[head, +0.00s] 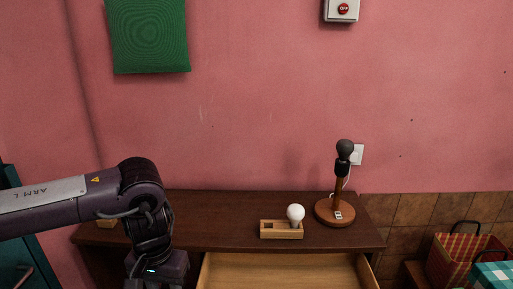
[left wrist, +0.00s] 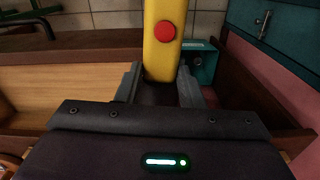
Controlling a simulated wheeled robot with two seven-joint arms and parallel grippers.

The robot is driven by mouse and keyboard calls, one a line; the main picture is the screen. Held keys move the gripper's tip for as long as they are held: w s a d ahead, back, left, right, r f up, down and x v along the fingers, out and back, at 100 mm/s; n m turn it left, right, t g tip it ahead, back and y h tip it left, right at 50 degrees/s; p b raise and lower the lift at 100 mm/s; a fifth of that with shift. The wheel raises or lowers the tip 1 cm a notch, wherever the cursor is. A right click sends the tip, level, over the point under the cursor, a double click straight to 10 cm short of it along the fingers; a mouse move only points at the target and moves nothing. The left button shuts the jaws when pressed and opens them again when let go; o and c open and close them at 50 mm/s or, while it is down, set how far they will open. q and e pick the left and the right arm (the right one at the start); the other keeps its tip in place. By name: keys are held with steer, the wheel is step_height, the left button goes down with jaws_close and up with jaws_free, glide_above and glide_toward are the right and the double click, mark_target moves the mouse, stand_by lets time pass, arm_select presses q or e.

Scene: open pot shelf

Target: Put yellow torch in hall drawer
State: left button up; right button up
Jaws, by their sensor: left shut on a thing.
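A yellow torch (left wrist: 163,50) with a red button is between the fingers of my left gripper (left wrist: 162,88) in the left wrist view. The gripper is shut on it, and the torch's far end runs out of the top of the picture. In the head view my left arm comes in from the left; its fingers and the torch are out of the picture below. The hall drawer (head: 285,270) is pulled open under the dark wooden top, and the part in view is empty. The open drawer also shows on the left in the left wrist view (left wrist: 75,82). My right gripper is not in view.
On the cabinet top (head: 215,222) stand a lamp (head: 336,212) and a wooden holder (head: 281,231) with a white bulb (head: 296,214). A checked bag (head: 462,258) stands at the right. A teal cabinet (left wrist: 282,30) is at the upper right of the wrist view.

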arm_select(q)
steer(key=shift+s+f+n, duration=0.15)
steer(key=shift+f+n, duration=0.15)
steer(key=shift+f, duration=0.2)
steer(key=shift+d, duration=0.1)
